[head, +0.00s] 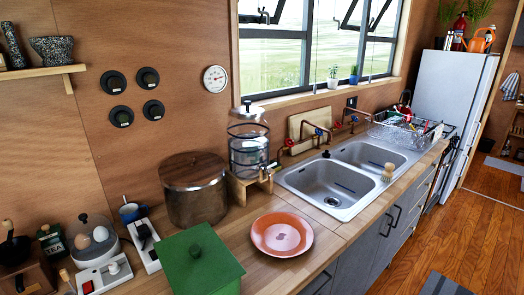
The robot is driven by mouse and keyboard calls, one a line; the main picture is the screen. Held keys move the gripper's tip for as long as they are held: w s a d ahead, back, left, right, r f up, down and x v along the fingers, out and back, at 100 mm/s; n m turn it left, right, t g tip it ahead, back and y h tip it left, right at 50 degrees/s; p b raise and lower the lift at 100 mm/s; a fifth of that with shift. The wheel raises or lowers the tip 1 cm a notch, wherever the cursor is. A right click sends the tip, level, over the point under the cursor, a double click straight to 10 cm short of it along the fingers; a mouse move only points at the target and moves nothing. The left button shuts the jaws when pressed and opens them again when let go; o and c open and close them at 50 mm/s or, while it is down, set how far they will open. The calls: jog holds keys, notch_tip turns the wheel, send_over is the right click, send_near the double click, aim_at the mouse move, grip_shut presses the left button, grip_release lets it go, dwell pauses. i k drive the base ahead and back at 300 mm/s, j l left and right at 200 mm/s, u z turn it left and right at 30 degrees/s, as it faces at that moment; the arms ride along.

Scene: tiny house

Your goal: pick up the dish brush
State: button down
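A small brush (388,172) with a pale wooden knob and light bristles, which looks like the dish brush, stands at the front rim of the double steel sink (318,216). It is near the divider between the two basins, on the side towards the room. Nothing covers it in this view. My gripper is not in view, so its state does not show.
An orange plate (282,235), a green box (199,262) and a large lidded pot (195,190) stand left of the sink. A filled dish rack (406,128) stands beyond. The wooden floor (425,230) is largely clear.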

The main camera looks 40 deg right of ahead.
aim_at(388, 176)
jog(key=z, duration=1.6)
